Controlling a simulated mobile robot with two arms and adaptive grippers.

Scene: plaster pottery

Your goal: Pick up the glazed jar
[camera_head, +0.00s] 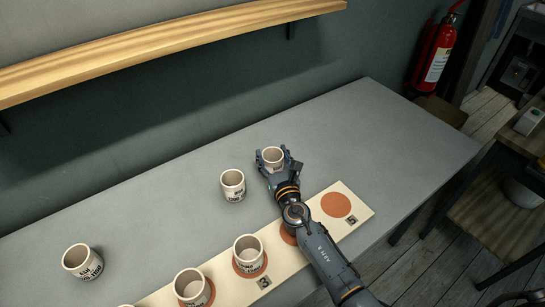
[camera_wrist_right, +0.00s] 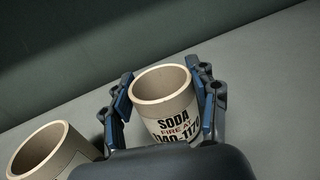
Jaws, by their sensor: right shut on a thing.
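My right gripper (camera_head: 271,158) is shut around a cream jar (camera_head: 273,153) at the back of the grey table, beyond the numbered board. In the right wrist view the held jar (camera_wrist_right: 165,88) stands between the two fingers (camera_wrist_right: 164,98), and its label reads "SODA FIRE" with more text partly hidden by the gripper. Other similar cream jars with black print stand nearby; their labels are too small to read fully, so I cannot tell by look which is called glazed. My left gripper is in neither view.
One jar (camera_head: 232,185) stands close left of the held one, and another (camera_head: 82,261) stands at the far left. The board (camera_head: 318,232) has round brown spots, several bearing jars; the spot by number 5 (camera_head: 336,205) is empty. A wooden shelf (camera_head: 170,50) hangs above the table (camera_head: 380,130).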

